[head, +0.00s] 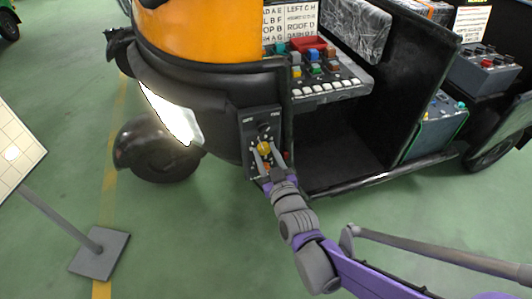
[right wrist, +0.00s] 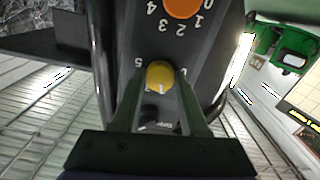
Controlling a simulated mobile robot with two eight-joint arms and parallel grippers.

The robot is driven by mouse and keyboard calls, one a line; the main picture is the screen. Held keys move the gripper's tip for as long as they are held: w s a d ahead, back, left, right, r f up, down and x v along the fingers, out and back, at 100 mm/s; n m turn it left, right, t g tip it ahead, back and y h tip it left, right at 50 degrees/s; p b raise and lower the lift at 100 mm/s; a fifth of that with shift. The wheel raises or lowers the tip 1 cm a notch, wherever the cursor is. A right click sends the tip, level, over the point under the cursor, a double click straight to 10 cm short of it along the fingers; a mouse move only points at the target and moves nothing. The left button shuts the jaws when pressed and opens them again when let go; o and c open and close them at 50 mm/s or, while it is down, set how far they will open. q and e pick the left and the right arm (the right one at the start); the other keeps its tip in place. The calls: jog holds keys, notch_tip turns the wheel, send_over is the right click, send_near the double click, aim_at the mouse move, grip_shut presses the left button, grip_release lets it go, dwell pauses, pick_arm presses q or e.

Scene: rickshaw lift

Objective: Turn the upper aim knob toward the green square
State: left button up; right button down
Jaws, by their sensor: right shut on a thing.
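A dark control panel (head: 248,133) stands upright on the rickshaw's front corner, with pale marks and a dark round knob (head: 264,128) near its top. Below that is a yellow knob (head: 264,148). My right gripper (head: 265,153) reaches it from below, one finger on each side. In the right wrist view the fingers close on the yellow knob (right wrist: 160,76), which has a pale mark on its face. An orange disc (right wrist: 183,4) with upside-down numbers around it is at the top of that view. I cannot make out a green square on the panel. My left gripper is not in view.
The rickshaw's orange front (head: 200,35) and black wheel (head: 155,150) are left of the panel. A console with coloured buttons (head: 315,68) is above right. A tilted sign on a grey stand (head: 98,252) is at the left. Green floor is open in front.

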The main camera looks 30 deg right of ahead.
jog(key=m+p, duration=0.1)
jog(key=m, duration=0.2)
jog(key=shift+m+p, duration=0.7)
jog(key=shift+m, duration=1.8)
jog(key=shift+c, duration=2.1)
grip_release()
jog(key=shift+s, duration=0.1)
